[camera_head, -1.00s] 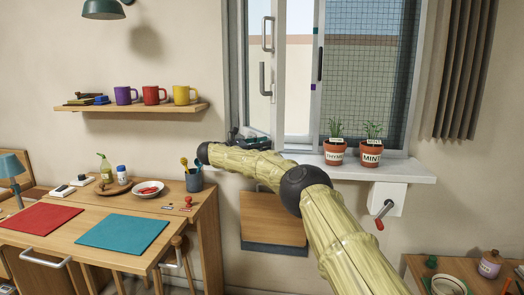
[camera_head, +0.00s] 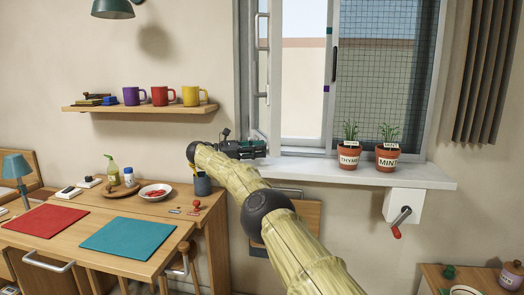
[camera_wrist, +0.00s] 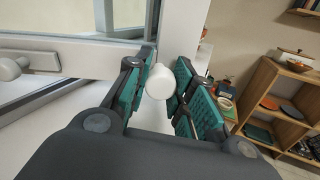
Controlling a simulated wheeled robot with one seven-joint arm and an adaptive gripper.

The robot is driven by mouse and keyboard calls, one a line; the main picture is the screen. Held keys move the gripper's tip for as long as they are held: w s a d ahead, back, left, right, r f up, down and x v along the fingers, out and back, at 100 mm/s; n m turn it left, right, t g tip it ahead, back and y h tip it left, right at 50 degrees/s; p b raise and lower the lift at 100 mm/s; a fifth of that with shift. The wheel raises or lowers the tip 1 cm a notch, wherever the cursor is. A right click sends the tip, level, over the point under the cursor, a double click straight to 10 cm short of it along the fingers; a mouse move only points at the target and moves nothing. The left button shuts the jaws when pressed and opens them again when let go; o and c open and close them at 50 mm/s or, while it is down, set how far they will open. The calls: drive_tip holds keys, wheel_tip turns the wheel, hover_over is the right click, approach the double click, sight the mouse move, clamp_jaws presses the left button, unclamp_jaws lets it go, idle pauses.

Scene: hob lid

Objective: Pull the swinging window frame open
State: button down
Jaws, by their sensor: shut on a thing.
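The swinging window frame (camera_head: 263,60) stands swung out from the left side of the window opening and shows nearly edge-on in the head view, with handles on its face. My gripper (camera_head: 262,149) is at its lower end, just above the sill. In the wrist view the pale rail of the frame (camera_wrist: 85,60) runs in from the left. My gripper (camera_wrist: 163,88) has its teal pads either side of a white rounded knob (camera_wrist: 160,82) and is shut on it. The pads partly hide how the knob joins the frame.
Two herb pots, thyme (camera_head: 349,160) and mint (camera_head: 388,157), stand on the sill (camera_head: 420,175) right of the opening. A crank box (camera_head: 403,206) hangs below. A table (camera_head: 150,208) with mats stands left. A mesh screen (camera_head: 385,70) covers the opening's right part.

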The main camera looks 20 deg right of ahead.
drive_tip(key=shift+a+f, duration=0.2)
drive_tip(key=shift+a, duration=0.25)
drive_tip(key=c, duration=1.2)
unclamp_jaws()
drive_tip(key=shift+o, duration=0.2)
drive_tip(key=shift+d+r, duration=0.1)
drive_tip(key=shift+r, duration=0.1)
